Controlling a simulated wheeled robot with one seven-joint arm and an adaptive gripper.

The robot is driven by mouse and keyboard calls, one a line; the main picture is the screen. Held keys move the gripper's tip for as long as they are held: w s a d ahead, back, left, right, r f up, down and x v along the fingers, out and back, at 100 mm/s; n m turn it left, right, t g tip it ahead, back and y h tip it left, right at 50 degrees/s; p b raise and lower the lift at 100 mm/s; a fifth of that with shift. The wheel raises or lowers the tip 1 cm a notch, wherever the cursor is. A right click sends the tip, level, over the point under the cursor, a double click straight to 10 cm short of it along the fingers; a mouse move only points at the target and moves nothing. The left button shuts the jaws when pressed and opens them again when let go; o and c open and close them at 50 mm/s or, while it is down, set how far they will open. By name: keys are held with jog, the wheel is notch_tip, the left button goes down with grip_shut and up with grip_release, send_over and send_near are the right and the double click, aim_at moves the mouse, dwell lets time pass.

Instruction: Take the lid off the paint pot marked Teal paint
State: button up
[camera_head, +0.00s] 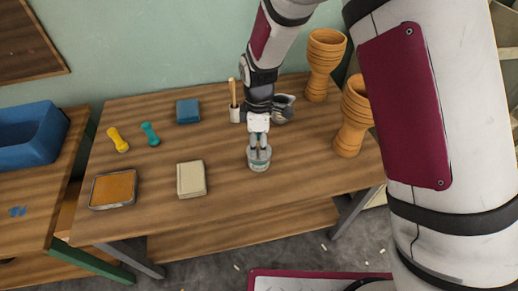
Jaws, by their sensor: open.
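A small pale grey-green pot (259,161) stands upright on the wooden table near its front right part. Any marking on it is too small to read, so I cannot tell that it is the Teal paint pot. My gripper (260,149) points down at the pot's top with its fingers open. The fingers overlap the pot's upper part in the picture. I cannot tell whether they touch it. The lid is mostly hidden behind the fingers.
Behind my gripper are a white cup with a wooden handle (234,113) and a grey jug (284,108). Two goblet drums (323,66) (353,119) stand right. A cream block (191,180) and an orange-filled tray (114,189) lie left. Blue crate (30,138) stands far left.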

jog(key=shift+f, duration=0.35)
jog(key=shift+c, duration=0.5)
grip_shut()
jog(key=shift+r, duration=0.1)
